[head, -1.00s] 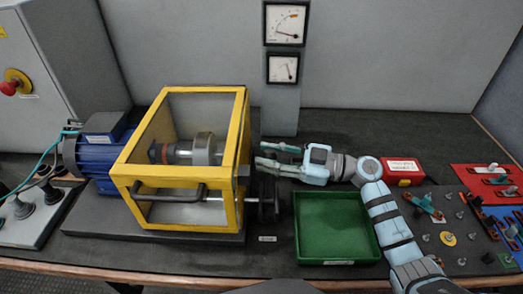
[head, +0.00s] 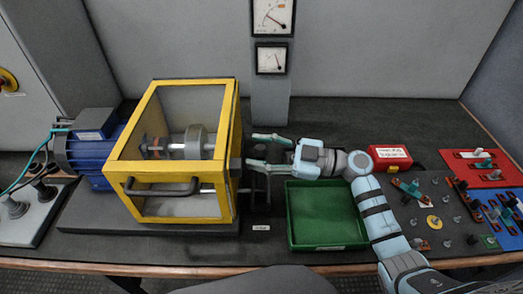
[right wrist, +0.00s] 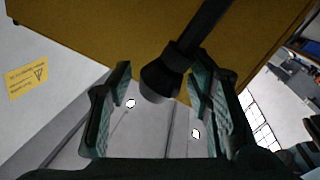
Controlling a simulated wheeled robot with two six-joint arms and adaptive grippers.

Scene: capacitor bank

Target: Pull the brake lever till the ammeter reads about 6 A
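The brake lever, a black rod with a thick rounded end (right wrist: 160,82), shows in the right wrist view between the fingers of my right gripper (right wrist: 162,98). Gaps remain on both sides of the lever end, so the fingers do not appear to grip it. In the head view the right gripper (head: 262,150) is open at the right end of the yellow-framed machine (head: 228,150). The lever is hard to make out there. Two dial meters stand on the grey post, an upper one (head: 272,18) and a lower one (head: 271,59). Their scales are too small to read. My left gripper is out of view.
A green tray (head: 327,240) lies just in front of my right gripper. A red box (head: 390,157) and a board with several small parts (head: 437,205) are to the right. A blue motor (head: 88,150) joins the machine's left side. The bench behind the gripper is clear.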

